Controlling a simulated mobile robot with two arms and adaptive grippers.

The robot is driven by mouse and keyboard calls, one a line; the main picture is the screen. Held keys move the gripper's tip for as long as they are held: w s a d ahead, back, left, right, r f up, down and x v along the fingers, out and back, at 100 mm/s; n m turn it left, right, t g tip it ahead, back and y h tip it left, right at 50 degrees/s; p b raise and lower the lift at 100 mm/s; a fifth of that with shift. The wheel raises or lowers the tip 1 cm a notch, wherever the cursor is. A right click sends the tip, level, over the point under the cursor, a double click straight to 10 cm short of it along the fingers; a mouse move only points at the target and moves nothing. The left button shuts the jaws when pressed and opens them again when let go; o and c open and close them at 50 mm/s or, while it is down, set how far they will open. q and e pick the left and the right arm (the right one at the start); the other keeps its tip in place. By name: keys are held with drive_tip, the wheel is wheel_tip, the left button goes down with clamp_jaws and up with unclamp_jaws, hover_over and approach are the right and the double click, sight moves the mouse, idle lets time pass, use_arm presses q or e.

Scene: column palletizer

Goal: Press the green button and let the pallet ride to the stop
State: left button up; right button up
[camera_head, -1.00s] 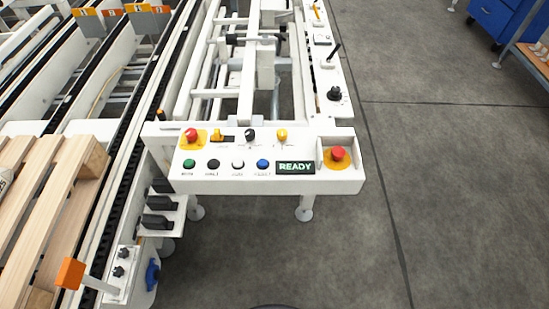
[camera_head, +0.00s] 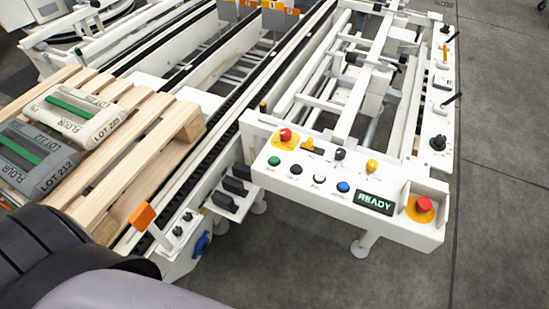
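The green button (camera_head: 274,161) is at the left end of the lower row on the white control panel (camera_head: 330,214). The panel's display (camera_head: 374,203) reads READY. The wooden pallet (camera_head: 160,150) lies at the left beside the dark conveyor rail (camera_head: 215,119). My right gripper is not in view.
Red emergency buttons sit at the panel's left (camera_head: 286,135) and right (camera_head: 424,204). Black, white, blue and yellow controls lie between them. An orange block (camera_head: 142,215) stands at the near end of the rail. The grey floor (camera_head: 505,200) at the right is clear.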

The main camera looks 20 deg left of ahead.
use_arm(q)
drive_tip(key=shift+c, duration=0.2)
drive_tip(key=shift+a, duration=0.1)
clamp_jaws()
idle(1.5)
